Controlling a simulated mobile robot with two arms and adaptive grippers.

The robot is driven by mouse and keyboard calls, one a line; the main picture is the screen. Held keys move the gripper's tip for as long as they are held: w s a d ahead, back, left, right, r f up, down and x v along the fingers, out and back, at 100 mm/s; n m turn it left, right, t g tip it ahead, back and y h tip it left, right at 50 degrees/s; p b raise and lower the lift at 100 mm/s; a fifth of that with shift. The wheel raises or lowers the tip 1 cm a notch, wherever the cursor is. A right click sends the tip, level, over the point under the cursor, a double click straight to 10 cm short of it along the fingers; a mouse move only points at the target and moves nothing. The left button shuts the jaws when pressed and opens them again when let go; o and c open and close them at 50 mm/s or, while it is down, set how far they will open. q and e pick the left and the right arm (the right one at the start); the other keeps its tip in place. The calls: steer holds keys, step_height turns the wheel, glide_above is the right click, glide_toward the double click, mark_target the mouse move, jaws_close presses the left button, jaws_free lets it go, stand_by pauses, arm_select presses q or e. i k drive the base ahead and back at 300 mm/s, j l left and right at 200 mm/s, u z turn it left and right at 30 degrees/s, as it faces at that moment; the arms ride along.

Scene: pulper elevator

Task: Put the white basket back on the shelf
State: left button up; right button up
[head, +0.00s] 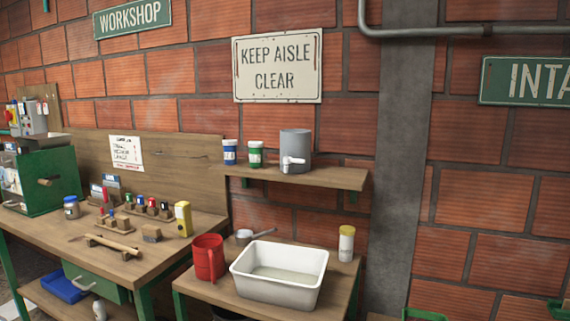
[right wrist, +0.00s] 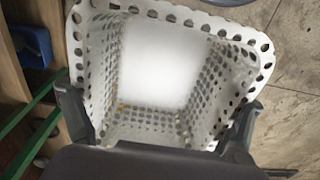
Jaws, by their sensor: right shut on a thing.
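The white basket (right wrist: 160,60) is perforated with round holes and looks empty. It fills the middle of the right wrist view and does not show in the head view. My right gripper (right wrist: 158,112) has a dark finger on each side of the basket's near end and is shut on it. The workbench's lower shelf (head: 38,298) holds a blue tray (head: 66,286). A wooden wall shelf (head: 340,178) carries two small jars and a grey container with a tap (head: 295,150). My left gripper is in neither view.
A blue container (right wrist: 30,42) and a green leg are left of the basket in the wrist view; concrete floor (right wrist: 292,60) is at right. A solid white basin (head: 252,288), a red jug (head: 209,258) and a yellow-lidded jar (head: 346,243) stand on the low table.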

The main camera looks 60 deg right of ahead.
mark_target(331, 175)
steer(key=i+l+z, duration=0.15)
steer(key=i, duration=0.45)
steer(key=i+l+z, duration=0.15)
steer(key=i, duration=0.4)
steer(key=z, duration=1.85)
steer(key=i, duration=0.05)
